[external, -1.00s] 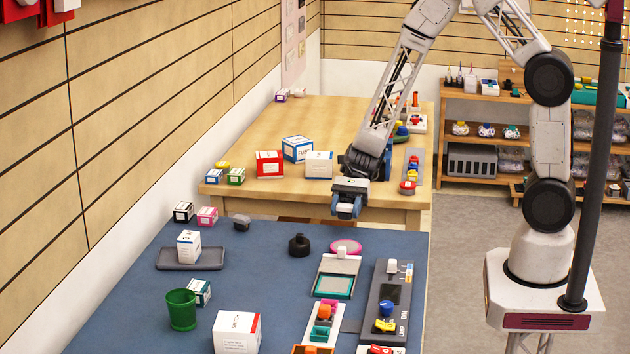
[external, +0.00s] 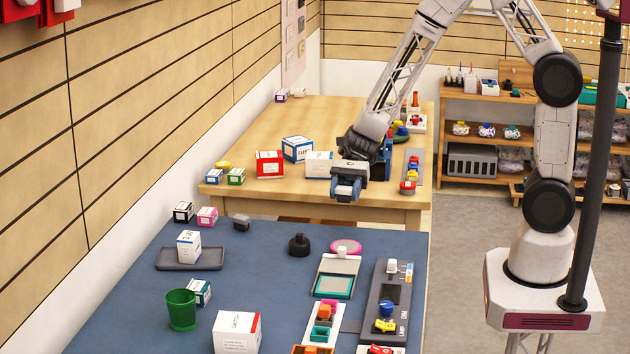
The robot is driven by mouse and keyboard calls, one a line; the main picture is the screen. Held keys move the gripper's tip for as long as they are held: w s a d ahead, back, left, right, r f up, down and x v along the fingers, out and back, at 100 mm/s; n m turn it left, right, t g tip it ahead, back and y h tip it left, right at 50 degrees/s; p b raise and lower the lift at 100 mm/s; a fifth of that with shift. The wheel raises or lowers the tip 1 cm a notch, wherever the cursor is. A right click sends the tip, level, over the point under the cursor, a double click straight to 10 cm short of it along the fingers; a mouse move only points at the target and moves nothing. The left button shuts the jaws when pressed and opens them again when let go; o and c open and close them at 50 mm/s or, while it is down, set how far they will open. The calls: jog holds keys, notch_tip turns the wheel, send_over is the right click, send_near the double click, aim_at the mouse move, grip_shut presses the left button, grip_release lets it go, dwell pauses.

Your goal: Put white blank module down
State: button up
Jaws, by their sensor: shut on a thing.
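My gripper (external: 346,192) is at the near edge of the wooden table (external: 240,198), pointing down toward the gap before the blue table.
On the wooden table a white box (external: 318,164), a blue-white box (external: 297,149) and a red box (external: 269,163) stand left of my gripper. The blue table (external: 250,270) holds a grey tray (external: 175,262), a green cup (external: 181,310), a black round piece (external: 299,245) and a dark panel (external: 375,325). Its middle is fairly clear.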

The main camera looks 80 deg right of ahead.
jog(key=shift+n+g, duration=0.6)
jog(key=shift+g, duration=0.1)
jog(key=s+a+f, duration=0.1)
jog(key=a, duration=1)
jog(key=s+a+f, duration=0.1)
jog(key=s+a, duration=0.1)
jog(key=a, duration=0.9)
jog(key=s+a+f, duration=0.1)
jog(key=s+a, duration=0.1)
jog(key=a, duration=0.9)
jog(key=shift+f, duration=1)
send_over(280, 322)
jog(key=shift+f, duration=0.7)
jog(key=shift+f, duration=0.15)
jog(key=shift+f, duration=1.65)
